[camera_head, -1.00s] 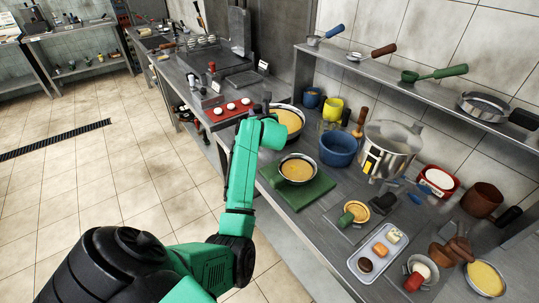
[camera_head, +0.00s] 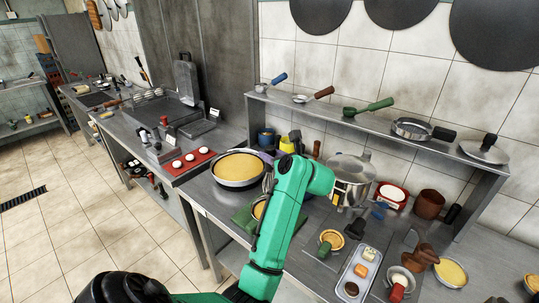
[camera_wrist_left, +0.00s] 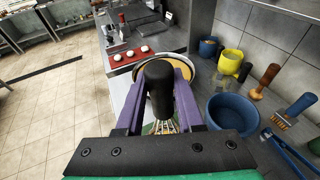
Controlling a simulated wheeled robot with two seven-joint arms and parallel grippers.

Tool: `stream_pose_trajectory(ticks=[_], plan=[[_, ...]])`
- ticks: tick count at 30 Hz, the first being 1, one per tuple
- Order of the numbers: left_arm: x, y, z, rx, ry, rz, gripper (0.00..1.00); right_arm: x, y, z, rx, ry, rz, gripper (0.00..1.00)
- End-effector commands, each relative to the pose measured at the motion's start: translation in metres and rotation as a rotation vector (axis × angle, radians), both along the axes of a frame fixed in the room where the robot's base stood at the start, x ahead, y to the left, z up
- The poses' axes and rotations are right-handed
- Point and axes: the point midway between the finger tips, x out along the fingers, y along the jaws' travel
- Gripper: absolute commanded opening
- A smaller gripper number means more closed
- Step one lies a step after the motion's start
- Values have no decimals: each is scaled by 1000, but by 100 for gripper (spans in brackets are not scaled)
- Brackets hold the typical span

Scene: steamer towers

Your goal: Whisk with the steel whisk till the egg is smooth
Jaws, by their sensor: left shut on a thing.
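My left gripper (camera_wrist_left: 160,92) has purple fingers closed on the black handle of the whisk (camera_wrist_left: 160,90). The whisk's wires show below the handle in the wrist view; their lower ends are hidden. In the head view my green forearm hides most of the gripper (camera_head: 268,158) and whisk. A large steel bowl of yellow liquid (camera_head: 239,168) stands left of the gripper; it shows partly behind the handle in the wrist view. A smaller bowl with yellow content (camera_head: 258,209) is mostly hidden by my arm. Whether the whisk touches any liquid cannot be seen. My right gripper is out of view.
A steel pot (camera_head: 351,174) and a tray of small foods (camera_head: 351,275) are farther right. A red tray (camera_head: 188,164) lies left. A shelf (camera_head: 340,121) runs behind.

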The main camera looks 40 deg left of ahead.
Motion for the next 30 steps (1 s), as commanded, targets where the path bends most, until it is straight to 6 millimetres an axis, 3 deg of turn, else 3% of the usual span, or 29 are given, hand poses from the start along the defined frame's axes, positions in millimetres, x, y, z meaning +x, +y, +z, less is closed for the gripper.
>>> stream_pose_trajectory(ticks=[4, 14, 24, 30], plan=[[0, -1, -4, -1, -2, 7, 0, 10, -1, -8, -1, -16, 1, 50], [0, 0, -46, 0, 0, 6, 0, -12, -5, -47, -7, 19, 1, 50], [0, 0, -88, 0, 1, 7, 0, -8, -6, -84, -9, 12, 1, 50], [0, 0, -102, 2, -1, 5, 0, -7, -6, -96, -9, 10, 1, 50]])
